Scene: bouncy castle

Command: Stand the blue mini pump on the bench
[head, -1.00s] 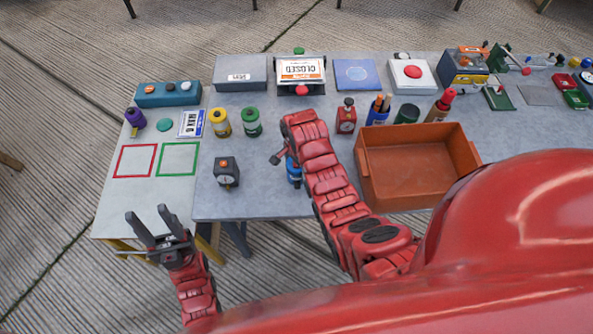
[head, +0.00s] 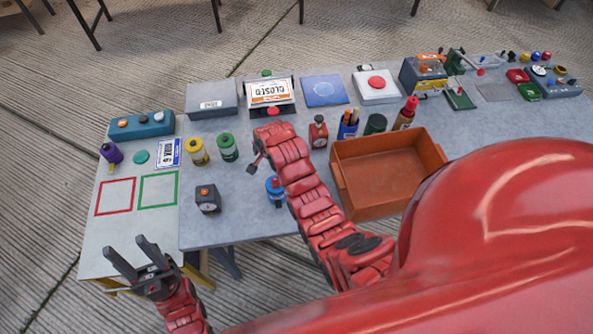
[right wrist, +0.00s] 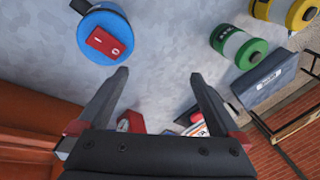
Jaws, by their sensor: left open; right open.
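The blue mini pump (head: 275,190), with a red switch on top, stands seemingly upright on the grey bench (head: 245,215), partly hidden by my right arm in the head view. The right wrist view shows its blue top and red switch (right wrist: 108,42) at the upper left, beyond the fingertips. My right gripper (right wrist: 159,76) is open and empty, with the pump outside its fingers. In the head view this gripper (head: 253,167) is small, just up and left of the pump. My left gripper (head: 127,247) is open and empty off the bench's front left.
An orange bin (head: 385,172) stands right of my right arm. A dark timer-like box (head: 207,198) sits left of the pump. Yellow (head: 197,151) and green (head: 228,147) canisters stand behind. Bare bench lies between the box and the pump.

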